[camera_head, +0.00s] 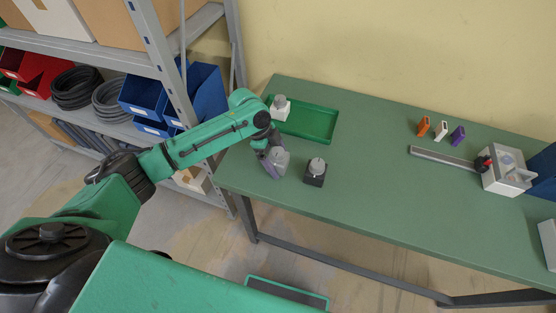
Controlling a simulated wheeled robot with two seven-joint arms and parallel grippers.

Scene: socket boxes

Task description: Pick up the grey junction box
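A grey box with a rounded pale top (281,156) is at my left gripper (272,164), near the table's left end. The gripper reaches down from above and partly covers this box. I cannot tell whether its fingers are open or closed on it, or whether the box touches the table. A second box, with a dark base and a pale grey round top (316,171), stands upright on the table just to the right, apart from the gripper. My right gripper is out of view.
A green tray (318,125) behind the gripper holds a whitish box (280,108). Small orange, white and purple pieces, a grey rail (441,157) and a pale box (507,174) are at the right. The middle of the green table (385,190) is clear. Shelving stands left.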

